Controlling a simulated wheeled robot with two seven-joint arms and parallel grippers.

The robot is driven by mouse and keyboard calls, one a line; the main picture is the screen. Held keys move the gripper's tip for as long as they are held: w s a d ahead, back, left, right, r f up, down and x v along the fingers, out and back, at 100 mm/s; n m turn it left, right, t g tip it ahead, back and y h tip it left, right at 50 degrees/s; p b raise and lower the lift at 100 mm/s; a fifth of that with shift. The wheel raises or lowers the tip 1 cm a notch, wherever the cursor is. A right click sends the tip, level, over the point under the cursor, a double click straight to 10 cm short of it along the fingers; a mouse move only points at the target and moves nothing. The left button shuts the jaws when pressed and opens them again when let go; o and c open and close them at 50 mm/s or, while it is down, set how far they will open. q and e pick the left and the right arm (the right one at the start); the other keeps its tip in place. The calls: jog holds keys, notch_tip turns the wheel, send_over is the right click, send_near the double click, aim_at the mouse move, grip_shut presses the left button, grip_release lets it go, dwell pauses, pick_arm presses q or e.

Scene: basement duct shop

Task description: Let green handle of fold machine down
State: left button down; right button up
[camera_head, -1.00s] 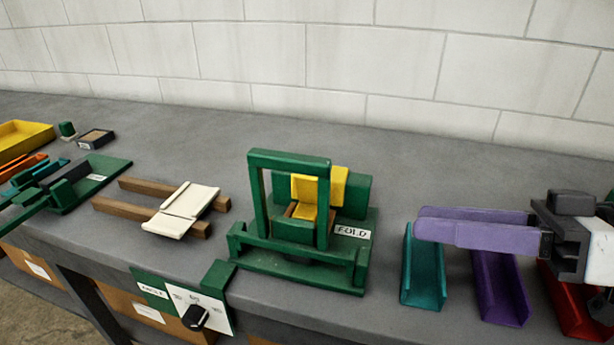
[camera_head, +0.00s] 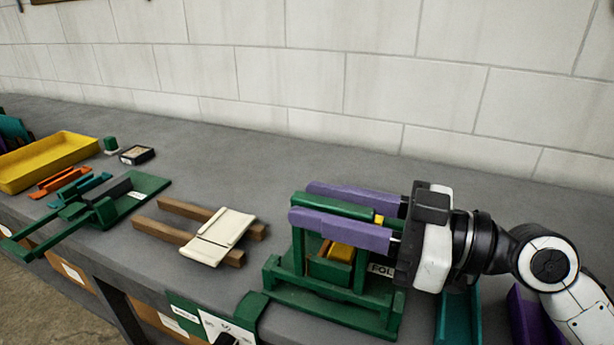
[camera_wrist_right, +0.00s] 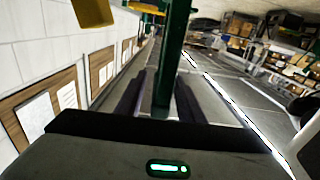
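The green fold machine (camera_head: 335,308) stands on the bench, with its FOLD label (camera_head: 381,270) partly covered. Its green handle (camera_head: 335,206) is a frame standing upright, with the top bar level. My right gripper (camera_head: 301,204) reaches in from the right, its purple fingers on either side of that top bar. In the right wrist view the green bar (camera_wrist_right: 172,55) runs between the two fingers, with a gap on the left one's side, so the gripper looks open. A yellow piece (camera_head: 342,252) sits in the machine behind the handle, partly hidden. My left gripper is out of view.
A white sheet piece (camera_head: 218,236) lies on two wooden rails (camera_head: 160,230) to the left. Beyond are another green tool (camera_head: 125,200) and a yellow tray (camera_head: 45,160). Teal (camera_head: 458,318) and purple (camera_head: 530,315) channels lie right, under my arm.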

jog(key=shift+w+a, duration=0.15)
jog(key=shift+a, duration=0.5)
grip_shut()
